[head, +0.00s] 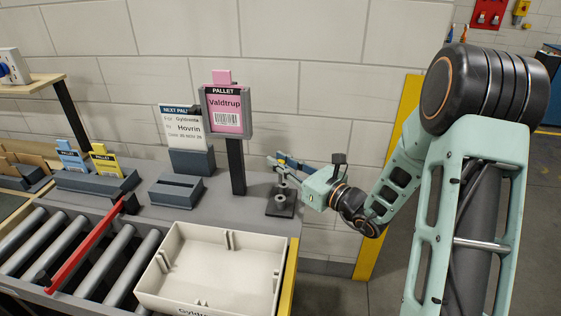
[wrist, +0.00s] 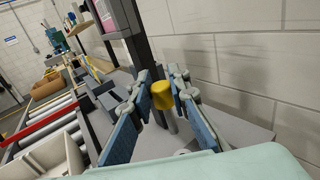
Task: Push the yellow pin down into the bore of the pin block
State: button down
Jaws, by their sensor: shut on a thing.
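The yellow pin (wrist: 162,95) shows in the wrist view, held between the two blue-padded fingers of my gripper (wrist: 164,84). In the head view my gripper (head: 283,163) points left, and its fingers hide most or all of the pin. The pin block (head: 282,208) is a dark base with grey round parts on the table near its right end. My gripper is just above and behind these parts in the head view. I cannot tell whether the pin's lower end is in the bore.
A post carries a pink pallet sign (head: 227,110) just left of my gripper. A cream tray (head: 180,270) stands in front, with rollers (head: 85,262) and a red bar (head: 85,250) to its left. The block wall (head: 310,60) is close behind.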

aim_at(280, 183)
jog(key=shift+f+b, duration=1.5)
jog(key=shift+f, duration=0.6)
jog(key=shift+f+b, duration=2.4)
jog(key=shift+f, duration=0.1)
jog(key=c, duration=1.7)
grip_release()
jog(key=shift+c, duration=0.2)
jog(key=v, duration=1.2)
jog(key=shift+r, duration=0.1)
